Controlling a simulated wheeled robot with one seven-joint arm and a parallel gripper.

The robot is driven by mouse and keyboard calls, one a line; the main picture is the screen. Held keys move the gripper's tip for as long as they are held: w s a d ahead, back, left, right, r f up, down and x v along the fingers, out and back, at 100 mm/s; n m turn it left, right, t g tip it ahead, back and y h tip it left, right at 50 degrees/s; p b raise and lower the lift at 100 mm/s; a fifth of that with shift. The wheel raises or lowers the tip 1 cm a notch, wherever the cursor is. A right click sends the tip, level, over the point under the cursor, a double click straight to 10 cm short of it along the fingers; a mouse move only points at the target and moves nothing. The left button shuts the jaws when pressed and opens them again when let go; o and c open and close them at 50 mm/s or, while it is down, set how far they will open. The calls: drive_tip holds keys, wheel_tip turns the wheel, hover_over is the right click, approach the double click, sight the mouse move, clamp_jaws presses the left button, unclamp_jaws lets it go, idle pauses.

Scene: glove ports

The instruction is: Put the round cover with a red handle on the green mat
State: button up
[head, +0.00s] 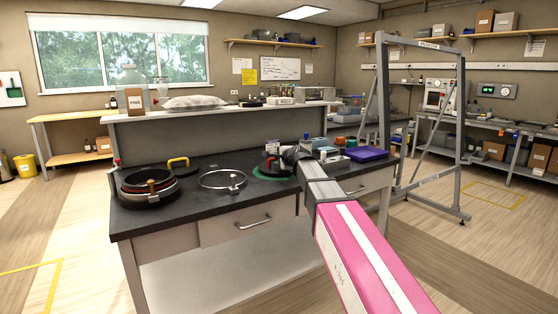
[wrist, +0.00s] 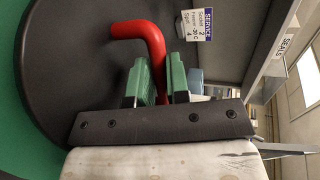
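The round dark cover (wrist: 75,70) fills much of the wrist view, with its bent red handle (wrist: 140,31) rising from it. My gripper (wrist: 160,82) has its green fingers on both sides of the handle's leg, closed on it. The green mat (wrist: 12,120) shows past the cover's left edge, under or behind it. In the head view the mat (head: 262,176) shows as a green rim at the right part of the black bench, with the cover mostly hidden by my arm. I cannot tell whether the cover touches the mat.
On the black bench (head: 215,205) are a black round port (head: 147,196), a yellow handle (head: 178,161) and a clear round cover with a metal rim (head: 222,181). Small boxes and a purple tray (head: 367,154) stand right of the mat. A raised shelf runs behind.

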drive_tip(key=o, duration=0.4)
drive_tip(key=shift+c, duration=0.2)
drive_tip(key=shift+s+r, duration=0.1)
drive_tip(key=shift+r, duration=0.1)
drive_tip(key=v, duration=1.1)
drive_tip(key=shift+s+d+r, duration=0.1)
drive_tip(key=shift+s+d, duration=0.15)
drive_tip(key=shift+s, duration=0.05)
